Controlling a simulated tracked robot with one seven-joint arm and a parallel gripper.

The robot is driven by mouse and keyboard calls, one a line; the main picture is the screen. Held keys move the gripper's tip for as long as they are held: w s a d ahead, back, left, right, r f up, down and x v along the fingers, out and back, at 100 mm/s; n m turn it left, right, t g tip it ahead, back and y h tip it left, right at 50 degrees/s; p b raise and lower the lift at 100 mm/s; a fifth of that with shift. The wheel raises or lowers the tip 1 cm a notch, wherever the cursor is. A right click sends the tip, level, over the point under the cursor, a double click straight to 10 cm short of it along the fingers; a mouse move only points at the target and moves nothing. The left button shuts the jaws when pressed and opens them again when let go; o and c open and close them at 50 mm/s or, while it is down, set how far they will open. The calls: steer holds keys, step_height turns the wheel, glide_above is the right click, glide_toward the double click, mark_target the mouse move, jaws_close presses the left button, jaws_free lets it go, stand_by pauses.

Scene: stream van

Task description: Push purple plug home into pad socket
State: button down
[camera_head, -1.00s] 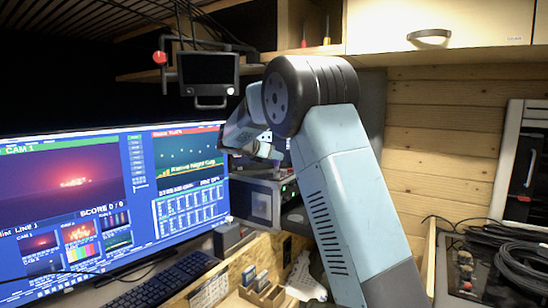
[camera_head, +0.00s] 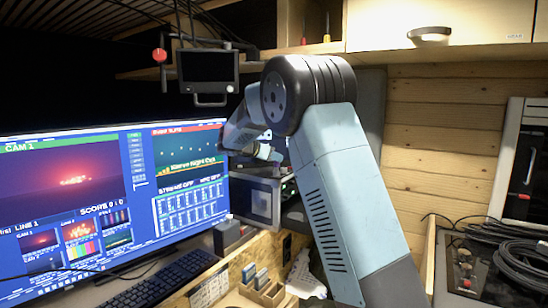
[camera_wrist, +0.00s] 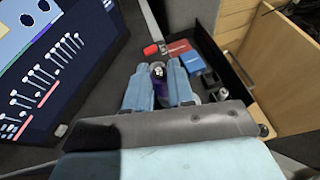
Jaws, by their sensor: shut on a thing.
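My gripper (camera_wrist: 159,88) shows in the wrist view as two pale blue fingers, shut on a small dark thing between their tips. It has a light spot on its end and a faint purple tint, and I take it for the purple plug (camera_wrist: 158,71). The fingers and dim light hide most of it. I cannot make out the pad socket, nor tell whether the plug touches it. In the head view my arm's wrist is bent down beside the monitor's right edge, and its fingertips are hidden.
A monitor (camera_head: 75,190) stands close on the left, and it also shows in the wrist view (camera_wrist: 45,60). Red (camera_wrist: 178,47) and blue (camera_wrist: 191,62) blocks lie beyond the fingers. A wooden panel (camera_wrist: 275,85) stands right. A small screen (camera_head: 208,70) hangs above. A keyboard (camera_head: 160,282) lies below.

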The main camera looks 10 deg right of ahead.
steer(key=shift+f, duration=0.7)
steer(key=c, duration=0.9)
jaws_free()
steer(key=shift+a, duration=0.1)
steer(key=v, duration=1.3)
steer(key=shift+s+a+r, duration=0.1)
steer(key=shift+s+a, duration=0.1)
steer(key=shift+a, duration=0.1)
